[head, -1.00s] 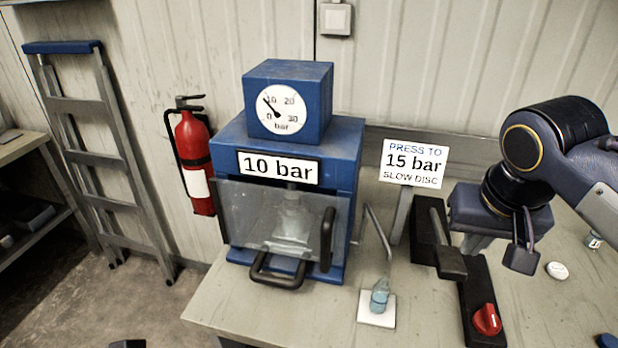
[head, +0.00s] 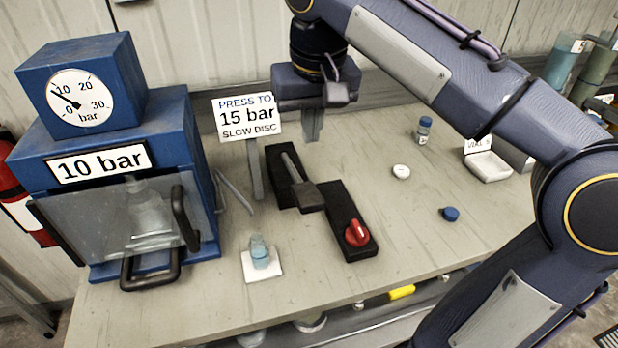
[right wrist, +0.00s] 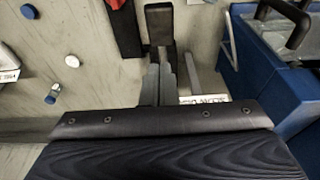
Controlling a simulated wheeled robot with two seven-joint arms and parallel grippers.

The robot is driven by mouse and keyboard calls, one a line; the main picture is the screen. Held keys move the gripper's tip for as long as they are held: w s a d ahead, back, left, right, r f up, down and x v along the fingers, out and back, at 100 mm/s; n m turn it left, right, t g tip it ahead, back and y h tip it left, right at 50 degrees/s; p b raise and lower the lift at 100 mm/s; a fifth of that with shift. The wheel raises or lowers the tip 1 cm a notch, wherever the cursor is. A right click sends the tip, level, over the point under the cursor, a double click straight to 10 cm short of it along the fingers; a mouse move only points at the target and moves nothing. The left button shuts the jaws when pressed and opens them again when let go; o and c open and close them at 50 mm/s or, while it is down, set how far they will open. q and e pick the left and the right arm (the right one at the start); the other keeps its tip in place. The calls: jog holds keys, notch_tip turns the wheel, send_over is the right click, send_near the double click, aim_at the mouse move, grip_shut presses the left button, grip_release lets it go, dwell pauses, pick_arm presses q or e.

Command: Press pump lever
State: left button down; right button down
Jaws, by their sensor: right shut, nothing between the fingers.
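The pump lever (head: 309,194) is a grey rod with a black pad, angled out of a black base on the bench. In the right wrist view the lever pad (right wrist: 159,21) shows at top centre, beyond the fingertips. My right gripper (head: 312,136) is shut and empty, above and behind the lever with its fingers pointing down; a gap shows between them and the pad. The blue press (head: 150,115) at left has a clear guard and a gauge (head: 80,96) with its needle near 10. Its display (head: 99,163) reads 10 bar. My left gripper is out of view.
A sign (head: 247,118) reading press to 15 bar, slow disc, stands left of my gripper. A red knob (head: 357,233) sits on a black block in front of the lever. A small bluish bottle (head: 260,252) stands on a white pad.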

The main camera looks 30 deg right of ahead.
jog(key=shift+w+d+r, duration=0.25)
jog(key=shift+w+r, duration=0.25)
jog(key=shift+r, duration=0.25)
jog(key=b, duration=0.3)
send_near(309, 191)
jog(key=x, duration=0.5)
jog(key=shift+w+d, duration=0.1)
jog(key=shift+w, duration=0.15)
jog(key=shift+s+f, duration=0.1)
jog(key=shift+f, duration=0.45)
